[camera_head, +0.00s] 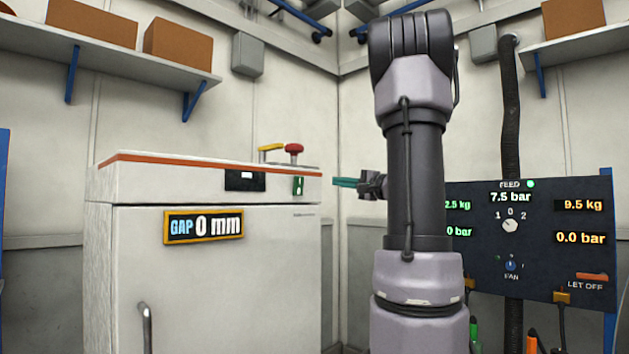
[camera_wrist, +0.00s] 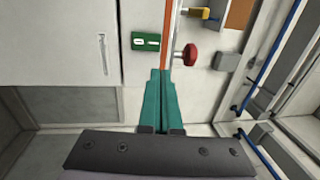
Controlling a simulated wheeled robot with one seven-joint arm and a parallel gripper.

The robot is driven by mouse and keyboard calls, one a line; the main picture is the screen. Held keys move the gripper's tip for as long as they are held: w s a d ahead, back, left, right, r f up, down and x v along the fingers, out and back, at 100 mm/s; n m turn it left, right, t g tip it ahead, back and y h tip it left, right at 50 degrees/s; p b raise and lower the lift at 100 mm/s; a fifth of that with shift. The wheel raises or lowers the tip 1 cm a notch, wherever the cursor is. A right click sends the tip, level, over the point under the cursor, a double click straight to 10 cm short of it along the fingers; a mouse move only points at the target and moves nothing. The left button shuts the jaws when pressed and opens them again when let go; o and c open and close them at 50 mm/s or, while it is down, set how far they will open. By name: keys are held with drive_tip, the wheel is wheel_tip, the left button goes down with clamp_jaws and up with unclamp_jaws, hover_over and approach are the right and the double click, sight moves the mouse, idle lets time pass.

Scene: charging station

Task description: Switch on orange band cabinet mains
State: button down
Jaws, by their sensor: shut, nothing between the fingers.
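The white cabinet (camera_head: 210,275) has an orange band (camera_head: 215,163) along its top edge. A small green switch plate (camera_head: 298,186) sits near the right end of the cabinet's upper front panel. It also shows in the wrist view (camera_wrist: 145,42), with a small pale rocker; I cannot tell which way that is set. My gripper (camera_head: 336,182) is to the right of the switch plate, apart from it in the head view. Its teal fingers (camera_wrist: 161,74) are shut and empty, pointing toward the panel just below and right of the plate in the wrist view.
A red mushroom button (camera_head: 293,149) and a yellow handle (camera_head: 270,148) stand on the cabinet top. A "GAP 0 mm" display (camera_head: 203,226) is on the door, above the door handle (camera_head: 146,325). A dark gauge panel (camera_head: 545,240) stands at right, partly behind my arm.

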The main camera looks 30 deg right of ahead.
sight(301, 177)
drive_tip(key=x, duration=1.3)
drive_tip(key=shift+w+a, duration=0.1)
drive_tip(key=shift+w, duration=0.25)
drive_tip(key=shift+w+a+r+g, duration=0.2)
drive_tip(key=shift+w+g, duration=0.1)
drive_tip(key=shift+g, duration=0.1)
drive_tip(key=shift+d, duration=0.1)
